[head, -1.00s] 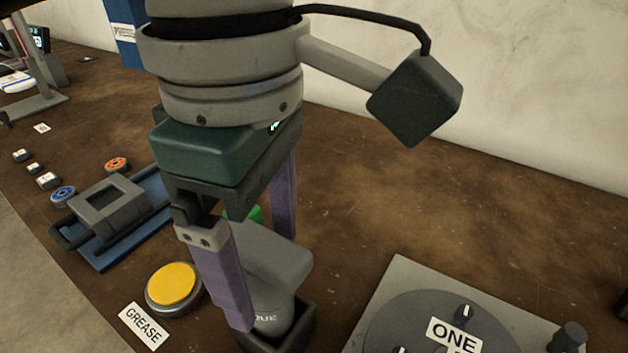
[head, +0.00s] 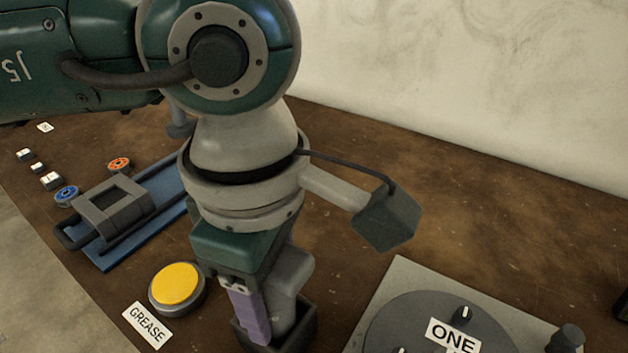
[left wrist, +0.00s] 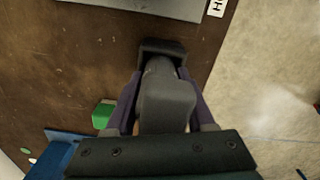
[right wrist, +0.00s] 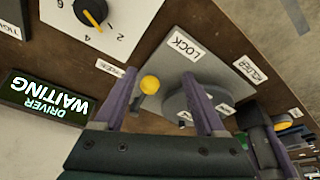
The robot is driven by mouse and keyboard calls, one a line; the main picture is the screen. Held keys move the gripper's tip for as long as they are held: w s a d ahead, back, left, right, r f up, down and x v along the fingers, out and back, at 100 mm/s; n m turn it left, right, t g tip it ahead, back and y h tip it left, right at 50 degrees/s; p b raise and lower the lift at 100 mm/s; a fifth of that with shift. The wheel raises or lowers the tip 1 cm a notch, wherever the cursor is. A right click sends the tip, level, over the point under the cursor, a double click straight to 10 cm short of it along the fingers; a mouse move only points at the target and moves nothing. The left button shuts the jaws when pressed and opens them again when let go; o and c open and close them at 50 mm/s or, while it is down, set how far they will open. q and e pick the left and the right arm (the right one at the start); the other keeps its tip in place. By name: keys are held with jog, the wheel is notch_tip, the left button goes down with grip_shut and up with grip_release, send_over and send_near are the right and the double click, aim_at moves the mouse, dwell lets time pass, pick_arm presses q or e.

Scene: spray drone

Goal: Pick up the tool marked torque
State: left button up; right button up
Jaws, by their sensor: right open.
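A grey tool (head: 290,272) stands in a dark square holder (head: 308,328). No lettering on it is readable now; the earlier head view shows the letters "QUE" low on its body. My left gripper (head: 268,322) points down over the tool, with one purple finger in front of it and the other hidden. In the left wrist view the tool (left wrist: 165,100) lies between both fingers of the left gripper (left wrist: 163,80); whether they press on it is unclear. My right gripper (right wrist: 160,74) is open and empty, with a panel marked LOCK beyond it.
A yellow button (head: 176,284) with a GREASE label (head: 146,325) stands left of the holder. A blue tray (head: 118,251) carries a grey frame. A plate with a disc marked ONE (head: 453,335) lies to the right. The bench behind is mostly clear.

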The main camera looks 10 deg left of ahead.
pick_arm(q)
grip_shut()
jog(key=shift+r, duration=0.1)
dwell(0.3)
